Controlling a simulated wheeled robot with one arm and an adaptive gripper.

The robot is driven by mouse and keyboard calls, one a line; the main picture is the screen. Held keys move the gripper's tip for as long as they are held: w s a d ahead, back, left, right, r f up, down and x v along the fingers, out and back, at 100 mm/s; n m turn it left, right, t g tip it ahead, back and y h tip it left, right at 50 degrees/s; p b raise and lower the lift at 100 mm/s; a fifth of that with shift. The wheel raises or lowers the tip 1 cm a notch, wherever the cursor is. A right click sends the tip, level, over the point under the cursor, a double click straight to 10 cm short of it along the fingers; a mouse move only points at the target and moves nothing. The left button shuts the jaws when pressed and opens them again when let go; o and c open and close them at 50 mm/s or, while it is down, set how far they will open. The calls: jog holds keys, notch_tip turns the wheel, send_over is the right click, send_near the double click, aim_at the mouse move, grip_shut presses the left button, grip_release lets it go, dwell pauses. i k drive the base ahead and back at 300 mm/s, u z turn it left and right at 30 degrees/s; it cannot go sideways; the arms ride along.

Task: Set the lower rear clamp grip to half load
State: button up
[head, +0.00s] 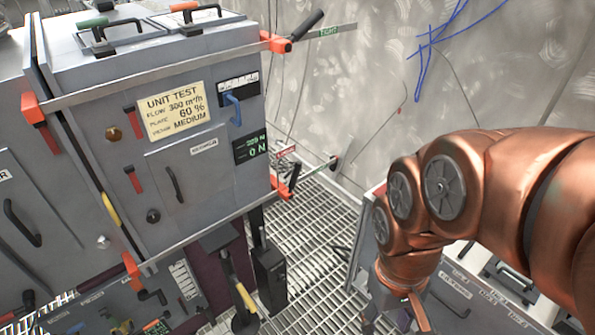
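A grey cabinet (210,185) fills the left half of the head view. At its lower right edge is a clamp with a red block (281,188) and a short black grip (294,175), and a bar reaches right from there. This looks like the lower rear clamp; its load mark is too small to read. The upper right clamp (275,43) has a black grip and a green tag reading "TIGHT" (330,31). A dark display (250,148) shows green digits, the lower line seemingly "0 N".
A yellow sign (177,110) reads unit test, flow 300, 60 %, medium. A blue handle (233,108) sticks out beside it. Grating floor (315,225) lies between the cabinet and a pale unit (480,285) under my arm. A metal wall (360,90) stands behind.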

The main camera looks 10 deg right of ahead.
aim_at(298, 166)
jog(key=z, duration=0.05)
jog(key=k, duration=0.5)
jog(key=z, duration=0.8)
jog(key=i, duration=0.85)
jog(key=u, duration=2.95)
